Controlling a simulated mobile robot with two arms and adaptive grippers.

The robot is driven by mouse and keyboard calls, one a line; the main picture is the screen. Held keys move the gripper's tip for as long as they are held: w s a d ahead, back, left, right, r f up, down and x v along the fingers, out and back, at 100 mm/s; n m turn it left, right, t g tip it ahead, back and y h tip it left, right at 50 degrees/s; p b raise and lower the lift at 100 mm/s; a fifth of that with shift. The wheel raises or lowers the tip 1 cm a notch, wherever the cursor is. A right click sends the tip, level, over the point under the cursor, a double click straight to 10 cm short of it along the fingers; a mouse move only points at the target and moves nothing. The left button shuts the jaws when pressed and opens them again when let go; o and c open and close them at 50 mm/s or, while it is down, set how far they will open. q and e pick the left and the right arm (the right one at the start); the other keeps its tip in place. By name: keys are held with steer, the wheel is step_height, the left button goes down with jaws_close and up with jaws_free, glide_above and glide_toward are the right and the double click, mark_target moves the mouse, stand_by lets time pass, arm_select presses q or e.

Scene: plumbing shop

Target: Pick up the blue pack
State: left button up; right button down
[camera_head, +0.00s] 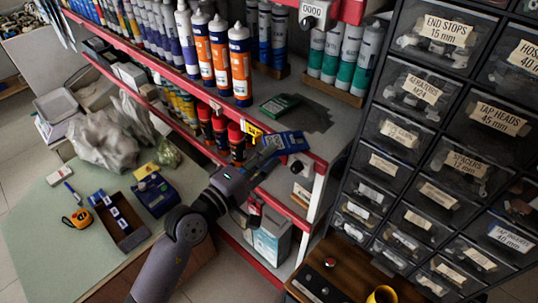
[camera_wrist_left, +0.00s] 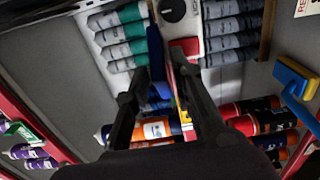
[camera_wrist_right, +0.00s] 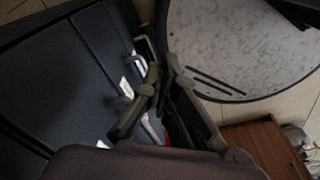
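The blue pack (camera_head: 287,143) is a flat blue box with a pale label in the head view. My left gripper (camera_head: 264,152) is shut on its left end and holds it out in front of the red-edged shelf. In the left wrist view the pack (camera_wrist_left: 156,58) shows edge-on as a narrow blue strip between the fingers of the left gripper (camera_wrist_left: 160,72).
A green pack (camera_head: 279,106) lies on the upper shelf (camera_head: 318,125), near orange-labelled tubes (camera_head: 220,52). Drawers (camera_head: 420,85) stand close on the right. A bench (camera_head: 60,215) with a dark tray (camera_head: 122,222) is at lower left. The right wrist view shows a round grey-topped surface (camera_wrist_right: 240,45).

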arm_select(q)
jaws_close()
arm_select(e)
steer(key=shift+d, duration=0.55)
